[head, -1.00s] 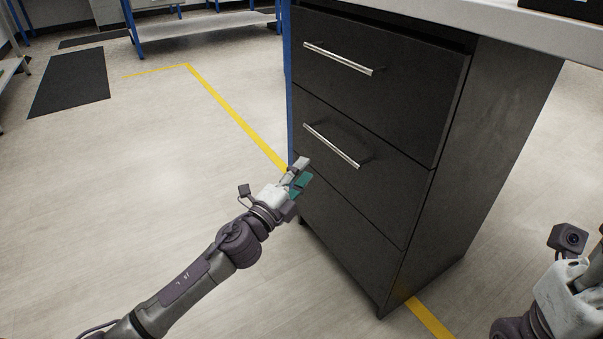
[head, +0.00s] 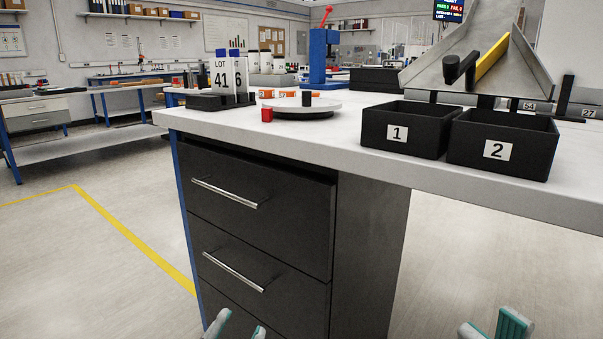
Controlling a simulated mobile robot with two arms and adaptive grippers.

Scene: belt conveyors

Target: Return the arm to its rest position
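Only the fingertips of my two grippers show, at the bottom edge of the head view; the arms are out of frame. My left gripper (head: 240,329) is in front of the lower part of the black drawer cabinet (head: 370,250). Its two fingertips are apart with nothing visible between them. My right gripper (head: 493,328) is to the right of the cabinet, low over the floor in the picture. Its grey and teal fingertips are also apart, with nothing visible between them.
The cabinet's drawers are shut, with an upper handle (head: 225,194) and a lower handle (head: 233,272). Floor at left is open.

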